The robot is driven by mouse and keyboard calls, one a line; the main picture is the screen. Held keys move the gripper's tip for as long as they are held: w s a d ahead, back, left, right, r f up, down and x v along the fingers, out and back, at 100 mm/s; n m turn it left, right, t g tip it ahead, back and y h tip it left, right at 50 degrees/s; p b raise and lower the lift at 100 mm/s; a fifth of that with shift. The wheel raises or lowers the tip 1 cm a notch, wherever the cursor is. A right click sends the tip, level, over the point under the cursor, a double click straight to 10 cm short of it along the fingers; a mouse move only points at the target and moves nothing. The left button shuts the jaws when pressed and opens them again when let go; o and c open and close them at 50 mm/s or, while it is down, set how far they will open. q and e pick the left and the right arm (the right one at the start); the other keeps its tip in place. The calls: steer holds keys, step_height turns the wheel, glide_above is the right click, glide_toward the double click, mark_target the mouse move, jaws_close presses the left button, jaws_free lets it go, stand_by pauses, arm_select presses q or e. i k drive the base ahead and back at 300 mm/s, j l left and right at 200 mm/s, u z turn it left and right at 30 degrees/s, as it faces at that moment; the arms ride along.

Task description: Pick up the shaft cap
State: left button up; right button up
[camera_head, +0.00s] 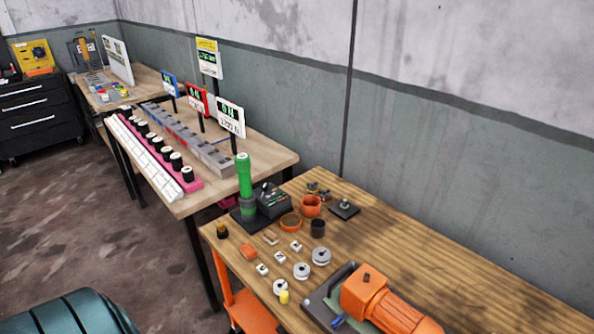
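Several small loose parts lie on the near wooden table (440,262), and I cannot tell for sure which one is the shaft cap. Among them are an orange cup (311,206), a shallow orange ring (290,222), a dark cup (318,228), an orange piece (249,252), a small yellow cylinder (284,297), and a dark piece with a brass-coloured top (222,231) near the left edge. Pale round wheel-like parts (321,256) lie in the middle. Neither of my grippers is in view.
A green upright tool on a dark base (244,178) stands at the table's far left corner. An orange motor-like machine (380,303) sits at the front. A second table (262,150) with part rows and signs stands behind. The near table's right side is clear.

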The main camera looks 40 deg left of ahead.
mark_target(284, 299)
steer(key=k+u, duration=0.15)
steer(key=u, duration=1)
